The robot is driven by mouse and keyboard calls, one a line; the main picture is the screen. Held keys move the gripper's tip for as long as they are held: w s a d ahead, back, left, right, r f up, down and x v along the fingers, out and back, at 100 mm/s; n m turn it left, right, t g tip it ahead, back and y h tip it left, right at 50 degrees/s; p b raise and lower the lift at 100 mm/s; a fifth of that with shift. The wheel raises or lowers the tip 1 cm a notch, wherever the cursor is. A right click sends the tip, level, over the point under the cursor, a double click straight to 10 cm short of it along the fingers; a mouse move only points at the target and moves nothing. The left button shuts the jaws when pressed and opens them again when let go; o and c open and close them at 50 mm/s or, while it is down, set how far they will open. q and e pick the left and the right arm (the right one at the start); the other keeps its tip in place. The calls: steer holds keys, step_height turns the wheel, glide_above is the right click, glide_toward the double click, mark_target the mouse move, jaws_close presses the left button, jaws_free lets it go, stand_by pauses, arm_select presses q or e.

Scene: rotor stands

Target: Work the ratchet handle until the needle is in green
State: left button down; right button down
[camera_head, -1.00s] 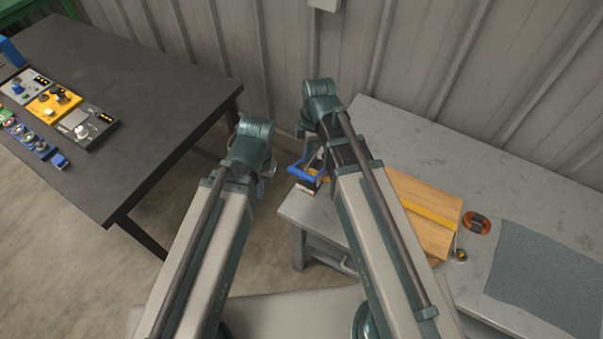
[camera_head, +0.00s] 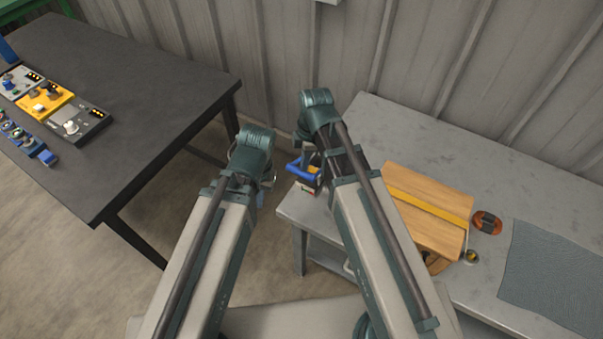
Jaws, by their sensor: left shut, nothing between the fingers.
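A blue handle (camera_head: 300,172) with a small yellow part beside it shows at the left end of the grey bench, partly behind my right arm. It appears to be the ratchet handle. A wooden box (camera_head: 448,186) with a yellow strap (camera_head: 432,206) across it lies on the bench. A small round brass-coloured piece (camera_head: 470,257) is at its right corner; no needle can be read. My left gripper (camera_head: 264,190), shut and empty, is mostly hidden below its wrist, left of the blue handle and apart from it. My right wrist is above the handle; its fingers are hidden.
The grey bench (camera_head: 410,125) stands against a ribbed metal wall. An orange and black object (camera_head: 487,222) and a grey mat (camera_head: 555,270) lie on its right side. A dark table (camera_head: 130,80) at left holds several small devices. A gap of floor separates the tables.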

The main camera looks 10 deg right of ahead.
step_height(320, 180, down, 4)
steer(key=b, duration=0.4)
steer(key=shift+f, duration=0.25)
steer(key=shift+r, duration=0.1)
steer(key=shift+d, duration=0.1)
steer(key=d, duration=0.1)
steer(key=d+r, duration=0.1)
steer(key=shift+w+d+p, duration=0.1)
steer(key=shift+d+p, duration=0.2)
steer(key=shift+p, duration=0.05)
steer(key=shift+d, duration=0.1)
